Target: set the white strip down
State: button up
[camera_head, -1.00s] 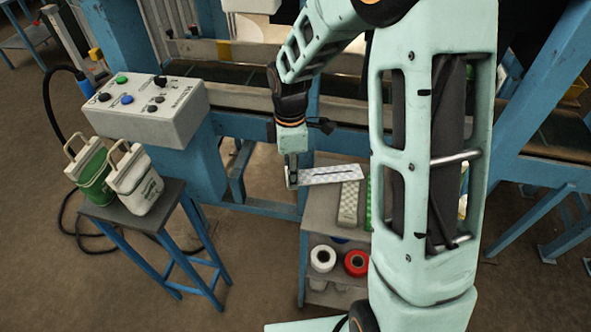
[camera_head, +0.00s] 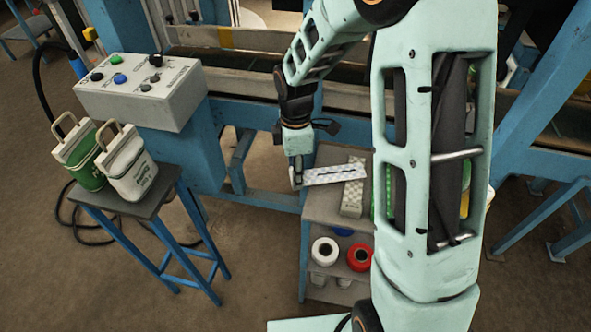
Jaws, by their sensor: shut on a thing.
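The white strip (camera_head: 336,174) is a flat, pale checkered piece with a dark line along it. My gripper (camera_head: 297,183) is shut on its left end and holds it out to the right, roughly level. The strip appears above the top of a small grey shelf stand (camera_head: 318,211); I cannot tell whether it touches anything there. Its right end passes in front of a second pale checkered strip (camera_head: 352,197) on the stand top. My arm hides the right part of the stand.
A green strip (camera_head: 377,192) shows partly behind my arm. White (camera_head: 325,251) and red (camera_head: 360,257) spools sit on the lower shelf. Open floor lies between stool and stand.

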jog(key=shift+f, duration=0.45)
jog(key=o, duration=1.2)
jog(key=shift+c, duration=0.2)
jog(key=shift+r, duration=0.1)
